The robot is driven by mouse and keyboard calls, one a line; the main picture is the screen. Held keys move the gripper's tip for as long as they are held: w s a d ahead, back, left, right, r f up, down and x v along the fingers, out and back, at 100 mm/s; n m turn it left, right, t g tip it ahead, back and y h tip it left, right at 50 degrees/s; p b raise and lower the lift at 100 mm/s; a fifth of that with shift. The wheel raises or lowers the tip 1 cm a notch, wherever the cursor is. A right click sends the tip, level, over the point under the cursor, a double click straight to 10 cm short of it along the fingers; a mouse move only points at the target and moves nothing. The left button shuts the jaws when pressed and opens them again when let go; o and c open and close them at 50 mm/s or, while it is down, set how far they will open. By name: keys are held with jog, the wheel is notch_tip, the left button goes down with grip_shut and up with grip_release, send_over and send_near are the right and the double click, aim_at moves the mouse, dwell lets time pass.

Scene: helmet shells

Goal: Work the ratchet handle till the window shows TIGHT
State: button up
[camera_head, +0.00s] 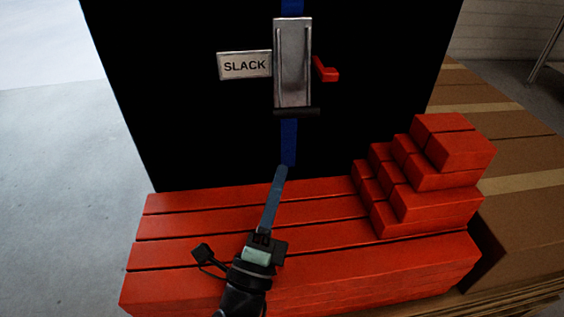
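The ratchet handle (292,65) is a long grey metal piece standing upright on the front of a large black block (180,100). A dark bar (296,112) crosses its lower end. The window (245,66), a pale plate left of the handle, reads SLACK. A small red lever (326,71) sticks out right of the handle. A blue strap (289,145) runs above and below the ratchet. My gripper (281,174) is below the handle, apart from it in the picture, its tip over the strap's lower end. I see its fingers edge-on, so their opening is hidden.
Red planks (165,228) lie in front of the black block under my arm. Stacked red blocks (430,175) rise at the right like steps. Brown boxes (520,225) stand farther right. Grey floor (60,200) is clear at the left.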

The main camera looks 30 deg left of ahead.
jog(key=d+n+g+p, duration=0.1)
jog(key=d+p, duration=0.1)
jog(key=p, duration=0.1)
jog(key=w+d+r+n+g+y+p, duration=0.1)
jog(key=g+p, duration=0.1)
jog(key=p, duration=0.1)
jog(key=w+d+r+g+p, duration=0.1)
jog(key=d+g+p, duration=0.1)
jog(key=p, duration=0.1)
jog(key=shift+d+n, duration=0.35)
jog(key=shift+n, duration=0.05)
grip_shut()
jog(key=n+g+y+p, duration=0.4)
jog(key=n+y+p, duration=0.15)
jog(key=p, duration=0.45)
send_near(297, 115)
jog(key=x, duration=0.6)
jog(key=shift+w+a+b, duration=0.15)
jog(key=shift+w+b, duration=0.25)
jog(key=w+a+f+t+y+b, duration=0.1)
jog(key=b, duration=0.6)
jog(key=w+f+t+y+b, duration=0.1)
jog(key=b, duration=0.7)
jog(key=shift+w+a, duration=0.35)
jog(key=shift+a, duration=0.05)
jog(key=shift+r, duration=0.25)
